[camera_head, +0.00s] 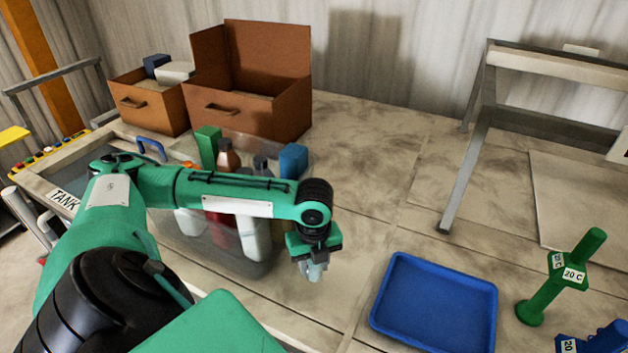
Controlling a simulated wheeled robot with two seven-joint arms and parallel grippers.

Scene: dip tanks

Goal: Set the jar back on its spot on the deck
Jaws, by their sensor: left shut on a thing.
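My left gripper (315,262) points down over the deck (370,150), left of the blue tray and just right of the clear bin. It is shut on a small pale grey, partly see-through thing, which I take to be the jar (317,272). Most of the jar is hidden by the fingers, and I cannot tell whether its base touches the deck. No marked spot for the jar can be made out. My right gripper is not in view.
A clear bin (262,268) of bottles stands behind and beneath my left arm. Cardboard boxes (285,60) stand at the back left. A blue tray (437,300), a green weight-like piece (570,275) and a metal frame (468,170) are to the right. The middle deck is clear.

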